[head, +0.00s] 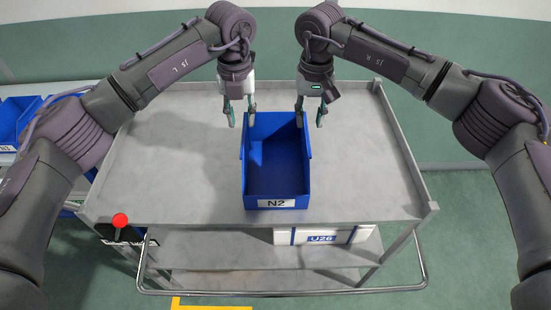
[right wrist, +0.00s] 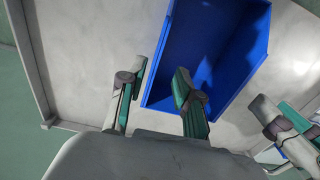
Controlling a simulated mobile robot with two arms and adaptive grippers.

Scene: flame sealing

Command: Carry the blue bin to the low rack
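The blue bin (head: 276,176), labelled N2, stands upright and open on the grey cart top (head: 190,160). My left gripper (head: 241,121) is open at its far left corner, one finger on each side of the wall line. My right gripper (head: 309,121) is open at the far right corner. In the right wrist view the right gripper (right wrist: 155,92) has one finger over the bin (right wrist: 205,45) and the other outside it. Contact with the walls cannot be told. A rack with blue bins (head: 15,120) shows at the left edge; whether it is the low rack is unclear.
The cart has raised side rails (head: 405,150), a front push bar (head: 285,292) and a red knob (head: 120,220) at the front left. A white box labelled U26 (head: 322,236) lies on a shelf below. The cart top is clear left and right of the bin.

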